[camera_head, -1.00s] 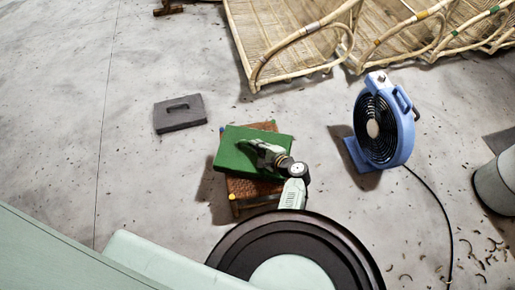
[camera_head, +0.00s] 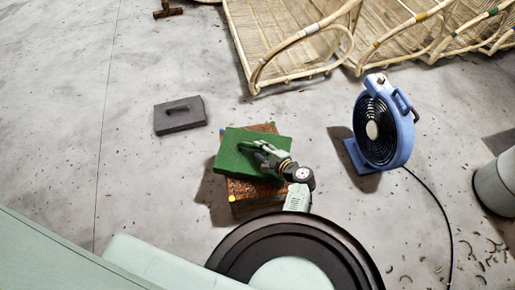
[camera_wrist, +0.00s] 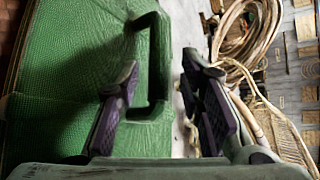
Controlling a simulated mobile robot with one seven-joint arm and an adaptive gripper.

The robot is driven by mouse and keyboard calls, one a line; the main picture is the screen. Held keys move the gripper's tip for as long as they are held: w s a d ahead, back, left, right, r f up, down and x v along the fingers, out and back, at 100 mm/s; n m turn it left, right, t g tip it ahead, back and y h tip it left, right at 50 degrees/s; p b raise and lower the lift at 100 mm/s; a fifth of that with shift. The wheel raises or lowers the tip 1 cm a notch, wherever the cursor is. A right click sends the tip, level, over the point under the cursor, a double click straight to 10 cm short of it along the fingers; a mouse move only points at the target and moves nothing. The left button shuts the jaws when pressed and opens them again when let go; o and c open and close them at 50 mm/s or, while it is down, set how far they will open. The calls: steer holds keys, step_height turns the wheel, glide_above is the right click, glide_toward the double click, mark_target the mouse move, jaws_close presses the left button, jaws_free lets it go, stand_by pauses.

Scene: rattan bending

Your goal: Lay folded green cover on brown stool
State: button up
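The folded green cover (camera_head: 236,160) lies over the brown stool (camera_head: 250,190), shifted toward its upper left in the head view. Brown stool top shows along the cover's lower side and at its upper right corner. The cover fills the left of the wrist view (camera_wrist: 70,80), with a green handle (camera_wrist: 157,62) near its edge. My gripper (camera_head: 250,150) is over the cover. In the wrist view my gripper (camera_wrist: 165,100) has its fingers apart, one on each side of the handle. I see no finger touching the handle.
A blue fan (camera_head: 378,130) stands right of the stool, its black cable running down. A dark grey handled block (camera_head: 180,115) lies to the left. Rattan frames (camera_head: 300,45) fill the back. A grey cylinder (camera_head: 496,183) is at far right.

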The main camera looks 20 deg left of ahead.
steer(key=v, duration=0.9)
steer(key=shift+s+d+r, duration=0.15)
steer(key=shift+d+r, duration=0.05)
steer(key=shift+d, duration=0.05)
